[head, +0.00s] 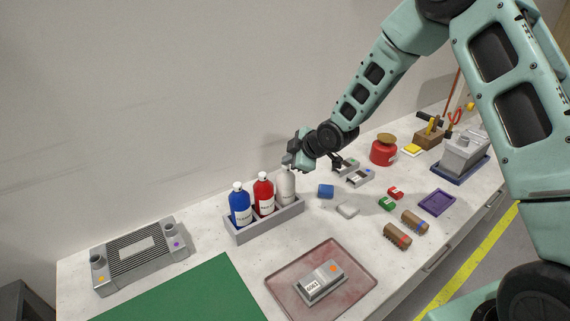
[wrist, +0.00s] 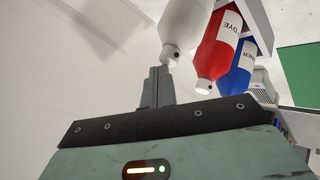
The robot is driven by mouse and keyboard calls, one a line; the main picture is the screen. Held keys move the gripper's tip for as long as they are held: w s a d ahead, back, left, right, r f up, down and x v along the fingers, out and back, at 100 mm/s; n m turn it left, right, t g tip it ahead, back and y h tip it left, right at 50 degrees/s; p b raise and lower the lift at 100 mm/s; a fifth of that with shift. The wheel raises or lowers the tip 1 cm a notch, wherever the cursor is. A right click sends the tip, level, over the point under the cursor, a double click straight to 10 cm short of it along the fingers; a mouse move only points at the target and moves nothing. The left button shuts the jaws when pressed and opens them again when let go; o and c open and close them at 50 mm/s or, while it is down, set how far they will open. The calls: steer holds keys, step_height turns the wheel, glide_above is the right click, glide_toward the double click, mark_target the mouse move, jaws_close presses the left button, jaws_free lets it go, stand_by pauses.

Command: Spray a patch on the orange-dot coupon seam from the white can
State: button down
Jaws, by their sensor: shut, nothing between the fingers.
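The white can (head: 286,188) stands upright at the right end of a grey rack, with its upper part close to my gripper. In the wrist view, the white can (wrist: 186,25) shows its nozzle close to my fingertips. My gripper (head: 289,160) is shut and empty beside the can's top; its closed fingers also show in the wrist view (wrist: 158,86). Whether a finger touches the nozzle I cannot tell. The orange-dot coupon (head: 318,286), a grey block with a white label and an orange mark, lies on a reddish tray (head: 283,287).
A red can (head: 264,195) and a blue can (head: 240,206) share the grey rack (head: 268,226) with the white can. A grey ribbed fixture (head: 130,262) stands left, by a green mat (head: 190,296). Small blocks, a red pot (head: 383,151) and a purple tray (head: 437,203) lie right.

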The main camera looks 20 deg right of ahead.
steer(key=shift+r, duration=0.1)
steer(key=shift+r+p, duration=2)
steer(key=shift+r, duration=1.05)
